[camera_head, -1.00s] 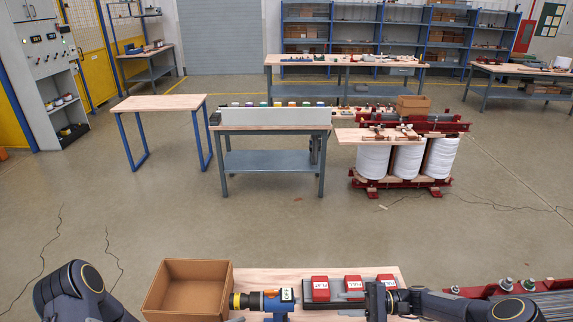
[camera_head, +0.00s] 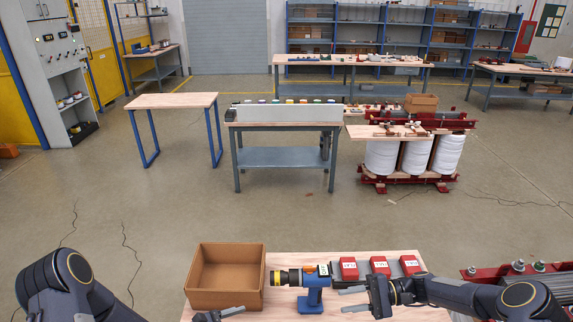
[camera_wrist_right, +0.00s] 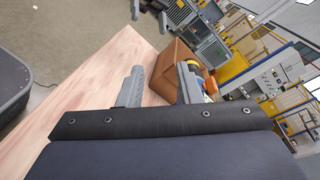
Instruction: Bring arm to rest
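My right gripper (camera_head: 353,300) is open and empty above the right part of the near table (camera_head: 407,314). In the right wrist view its two fingers (camera_wrist_right: 160,85) stand apart with nothing between them. My left gripper (camera_head: 232,313) shows low in the head view, in front of the cardboard box (camera_head: 228,296); a grey finger is visible, but the rest is cut off by the frame's bottom edge. A blue and black power tool (camera_head: 312,296) with a yellow collar stands between the box and my right gripper.
A red frame with dark bars (camera_head: 520,268) lies at the right. Open floor (camera_head: 270,215) separates the near table from the grey workbench (camera_head: 283,125).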

